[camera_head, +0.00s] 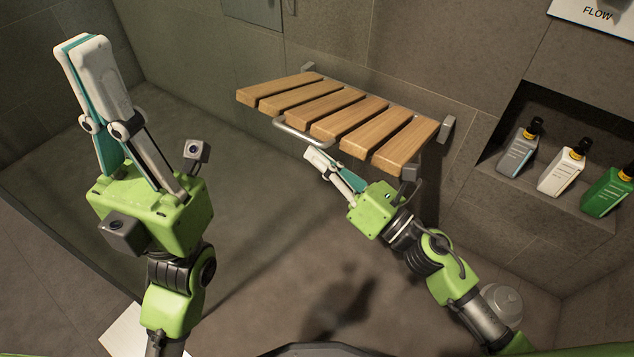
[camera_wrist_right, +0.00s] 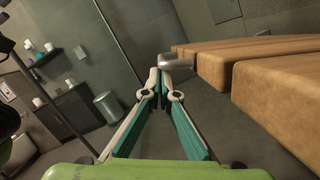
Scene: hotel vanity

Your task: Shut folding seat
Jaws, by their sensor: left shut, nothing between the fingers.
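The folding seat (camera_head: 335,117) is a wooden slatted bench on the back shower wall. It is folded down, sticking out from the wall. Its bent metal rail (camera_head: 300,139) runs along the front left edge; the rail (camera_wrist_right: 177,62) and the slats (camera_wrist_right: 275,75) also show in the right wrist view. My right gripper (camera_head: 316,158) is below the front edge of the seat. In the right wrist view my right gripper (camera_wrist_right: 159,82) has its fingertips together close by the rail; whether they touch it is unclear. My left gripper (camera_head: 82,50) is raised, shut and empty, left of the seat.
A wall niche (camera_head: 557,200) at the right holds three bottles, grey (camera_head: 519,150), white (camera_head: 563,170) and green (camera_head: 606,192). The shower floor (camera_head: 260,230) below the seat is mostly open. A bin (camera_wrist_right: 108,105) and wall shelves stand far off in the right wrist view.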

